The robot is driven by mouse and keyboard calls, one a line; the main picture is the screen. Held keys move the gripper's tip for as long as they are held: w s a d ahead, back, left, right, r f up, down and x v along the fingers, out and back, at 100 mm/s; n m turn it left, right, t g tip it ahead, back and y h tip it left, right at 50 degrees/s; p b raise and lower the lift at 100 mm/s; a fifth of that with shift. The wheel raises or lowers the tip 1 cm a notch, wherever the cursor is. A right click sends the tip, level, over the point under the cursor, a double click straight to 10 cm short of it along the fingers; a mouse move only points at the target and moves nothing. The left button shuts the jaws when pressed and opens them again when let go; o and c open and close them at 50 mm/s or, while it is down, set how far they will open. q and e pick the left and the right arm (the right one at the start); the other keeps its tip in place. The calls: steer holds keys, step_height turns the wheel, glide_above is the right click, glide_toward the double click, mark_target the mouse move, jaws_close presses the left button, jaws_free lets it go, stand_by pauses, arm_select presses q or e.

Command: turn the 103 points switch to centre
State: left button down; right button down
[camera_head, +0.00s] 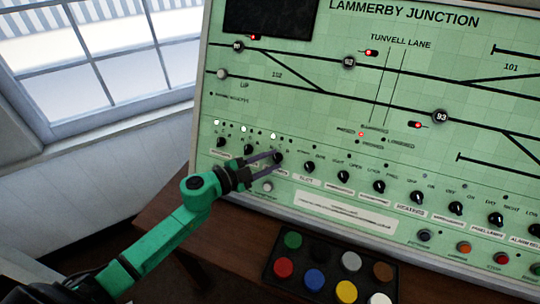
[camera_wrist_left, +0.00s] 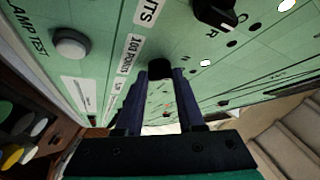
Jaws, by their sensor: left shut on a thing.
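The 103 points switch is a black rotary knob (camera_wrist_left: 159,69) on the green panel (camera_head: 300,115). In the left wrist view a white label reading 103 POINTS lies beside it. My left gripper (camera_wrist_left: 160,85) has its two dark fingers on either side of this knob, shut on it. In the head view the left gripper (camera_head: 277,157) reaches the third knob from the left in the lower row. The fingers partly cover that knob, so I cannot tell its pointer direction. My right gripper is not in view.
Neighbouring black knobs stand close on both sides, including one at the left (camera_head: 249,149) and one at the right (camera_head: 309,167). A white button (camera_head: 267,187) is below. A black tray (camera_head: 320,264) of coloured round pieces lies on the brown desk (camera_head: 222,245).

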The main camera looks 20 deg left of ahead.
arm_select(q)
steer(key=m+g+p, duration=0.1)
steer(key=m+p, duration=0.1)
steer(key=r+m+g+p, duration=0.1)
steer(key=m+p, duration=0.1)
steer(key=shift+w+a+g+p, duration=0.1)
steer(key=shift+a+g+p, duration=0.05)
steer(key=shift+g+p, duration=0.2)
steer(key=shift+f+m+g+p, duration=0.15)
steer(key=shift+m+g+p, duration=0.3)
steer(key=shift+m+p, duration=0.55)
steer(key=c, duration=0.5)
jaws_free()
steer(key=v, duration=1.4)
steer(key=shift+s+r, duration=0.2)
steer(key=shift+r, duration=0.05)
